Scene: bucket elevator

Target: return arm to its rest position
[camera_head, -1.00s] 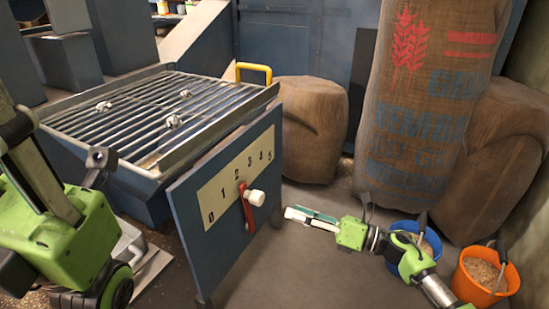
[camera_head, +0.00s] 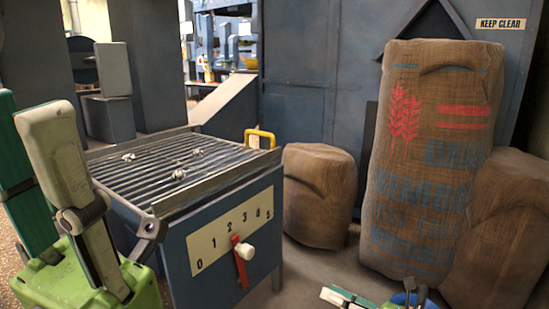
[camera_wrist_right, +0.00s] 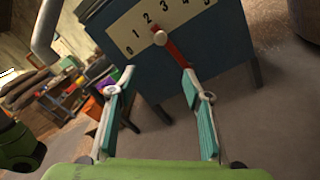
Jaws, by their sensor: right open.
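My right gripper (camera_head: 338,296) shows at the bottom edge of the head view, right of the blue cabinet (camera_head: 205,282), apart from it. In the right wrist view its two teal-padded fingers (camera_wrist_right: 153,82) are spread with nothing between them. The red lever (camera_head: 240,268) with its white knob (camera_head: 247,253) is on the cabinet's numbered front, beyond the fingers and not touched. It also shows in the wrist view (camera_wrist_right: 174,50). My left gripper (camera_head: 45,165) stands large and close at the left, pointing up; its jaw gap is unclear.
A slatted grate (camera_head: 165,166) with several small pale pieces tops the cabinet, with a yellow handle (camera_head: 259,135) behind. Brown sacks (camera_head: 318,195) and a tall printed sack (camera_head: 425,165) stand at the right. Grey floor lies between.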

